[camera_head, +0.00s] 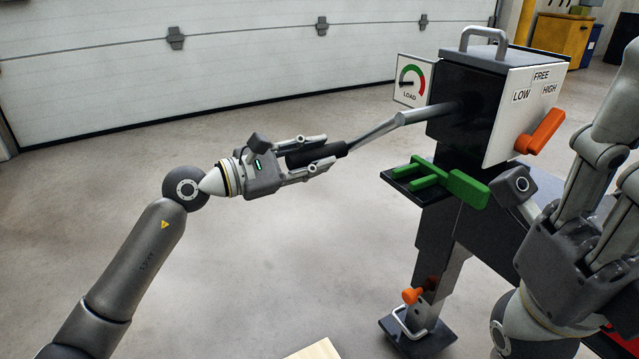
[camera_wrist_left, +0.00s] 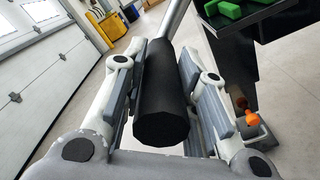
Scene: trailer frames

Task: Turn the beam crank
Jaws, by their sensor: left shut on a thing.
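The beam crank (camera_head: 400,122) is a bent grey metal rod that comes out of the left side of a black box (camera_head: 465,82) and ends in a black grip (camera_head: 334,150). My left gripper (camera_head: 312,160) is shut on this grip. In the left wrist view, the black grip (camera_wrist_left: 161,100) lies lengthwise between the two fingers, its blunt end facing the palm. My right gripper (camera_head: 620,130) is raised at the right edge, apart from the crank. Its fingertips are partly cut off, so its opening is unclear.
A LOAD gauge (camera_head: 412,82) stands behind the crank. The white panel (camera_head: 515,100) reads LOW, FREE, HIGH and bears an orange lever (camera_head: 541,131). A green forked part (camera_head: 440,180) sits below the crank. The floor (camera_head: 270,260) at left is clear.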

